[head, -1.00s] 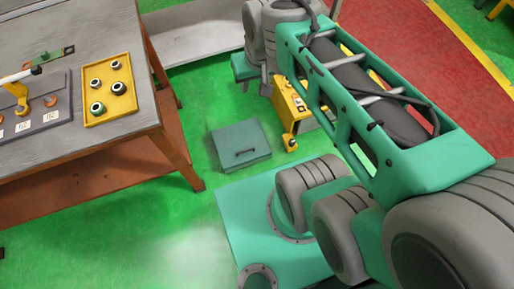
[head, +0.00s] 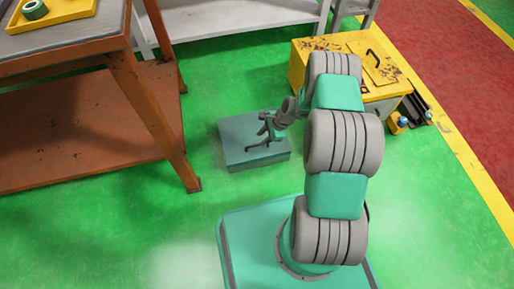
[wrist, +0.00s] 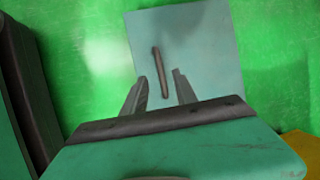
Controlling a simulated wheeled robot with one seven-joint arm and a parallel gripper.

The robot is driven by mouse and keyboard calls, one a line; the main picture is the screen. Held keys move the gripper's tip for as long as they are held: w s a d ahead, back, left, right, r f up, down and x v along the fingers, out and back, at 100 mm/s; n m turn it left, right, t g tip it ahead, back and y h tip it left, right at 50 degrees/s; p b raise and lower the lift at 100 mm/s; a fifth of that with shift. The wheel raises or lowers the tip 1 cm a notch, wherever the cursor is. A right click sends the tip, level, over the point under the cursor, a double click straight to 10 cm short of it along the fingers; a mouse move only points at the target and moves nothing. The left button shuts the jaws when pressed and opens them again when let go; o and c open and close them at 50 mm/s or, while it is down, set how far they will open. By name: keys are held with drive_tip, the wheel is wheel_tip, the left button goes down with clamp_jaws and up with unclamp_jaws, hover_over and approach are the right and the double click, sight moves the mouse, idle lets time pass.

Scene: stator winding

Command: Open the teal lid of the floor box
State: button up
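The floor box (head: 237,160) stands on the green floor with its teal lid (head: 233,131) lying shut on top. In the wrist view the lid (wrist: 205,40) fills the upper middle, with its dark bar handle (wrist: 160,70) running lengthwise. My gripper (head: 263,137) is over the lid, pointing down at the handle. In the wrist view its two fingers (wrist: 159,78) are spread, one on each side of the handle's near end, with gaps between. I cannot tell how high the fingertips are above the lid.
A yellow box (head: 320,66) stands behind and right of the floor box, with small items (head: 408,115) beside it. A workbench with rusty-brown legs (head: 160,110) is at the left. A pale metal bench (head: 225,20) is at the back. Green floor is clear around the floor box.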

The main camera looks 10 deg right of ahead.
sight(255, 145)
drive_tip(key=b+x, duration=0.2)
drive_tip(key=x, duration=0.4)
drive_tip(key=shift+a, duration=0.1)
drive_tip(key=shift+c, duration=0.4)
clamp_jaws()
idle(0.8)
